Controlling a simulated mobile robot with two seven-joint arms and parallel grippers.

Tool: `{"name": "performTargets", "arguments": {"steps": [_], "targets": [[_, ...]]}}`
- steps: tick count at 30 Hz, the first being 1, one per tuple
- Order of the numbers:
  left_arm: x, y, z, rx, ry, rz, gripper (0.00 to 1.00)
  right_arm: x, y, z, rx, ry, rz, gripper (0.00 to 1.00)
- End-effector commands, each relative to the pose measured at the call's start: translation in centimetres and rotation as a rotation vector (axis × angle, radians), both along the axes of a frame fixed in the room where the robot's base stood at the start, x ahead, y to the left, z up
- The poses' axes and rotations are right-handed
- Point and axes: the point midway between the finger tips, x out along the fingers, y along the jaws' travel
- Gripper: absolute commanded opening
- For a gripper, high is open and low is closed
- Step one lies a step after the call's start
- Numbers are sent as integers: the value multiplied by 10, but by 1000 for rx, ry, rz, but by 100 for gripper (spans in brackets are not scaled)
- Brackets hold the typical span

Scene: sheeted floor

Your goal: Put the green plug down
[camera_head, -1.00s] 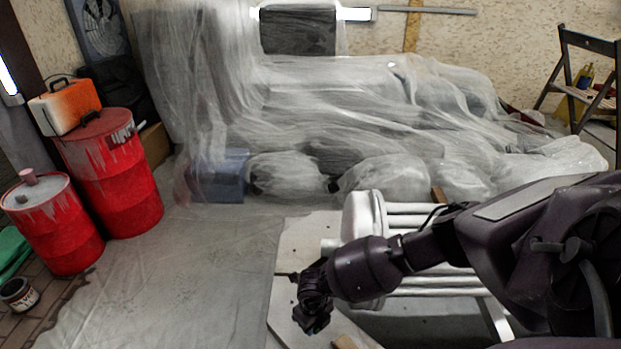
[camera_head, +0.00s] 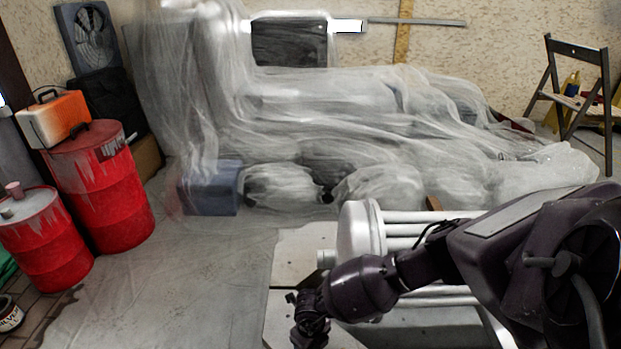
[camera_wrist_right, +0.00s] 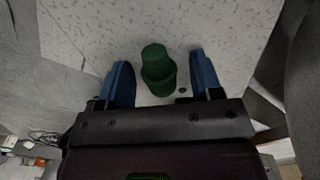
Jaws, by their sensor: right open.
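The green plug (camera_wrist_right: 157,70) shows in the right wrist view over a pale speckled board (camera_wrist_right: 215,30). It has a narrower round end and a wider collar. My right gripper (camera_wrist_right: 161,75) is open, with one blue finger on each side of the plug and a visible gap on both sides. The plug appears to rest on the board, though its contact with it is hard to see. In the head view my right gripper (camera_head: 309,325) is over the pale board near the bottom edge, and the plug cannot be made out there. My left gripper is not in view.
White pipes (camera_head: 430,230) lie beside the board, behind my right arm. Two red drums (camera_head: 100,195) (camera_head: 45,245) stand at the left, one bearing an orange and white canister (camera_head: 55,118). Plastic sheeting (camera_head: 330,110) covers bulky things behind. Sheeted floor (camera_head: 190,270) left of the board is clear.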

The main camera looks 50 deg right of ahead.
Motion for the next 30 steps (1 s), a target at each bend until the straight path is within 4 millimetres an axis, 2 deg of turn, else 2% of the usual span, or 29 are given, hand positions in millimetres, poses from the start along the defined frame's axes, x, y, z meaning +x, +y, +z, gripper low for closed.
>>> {"name": "performTargets", "arguments": {"steps": [4, 7, 21, 25, 30], "targets": [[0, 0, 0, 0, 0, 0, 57, 0, 0, 2, 0, -1, 0, 60], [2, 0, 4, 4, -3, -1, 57, 2, -1, 10, 0, -4, 1, 60], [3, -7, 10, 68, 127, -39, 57, 5, 0, 99, 0, -13, 1, 60], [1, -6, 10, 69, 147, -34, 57, 3, 0, 114, 0, -9, 0, 60], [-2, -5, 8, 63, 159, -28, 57, 1, 0, 123, 1, -3, 0, 60]]}}
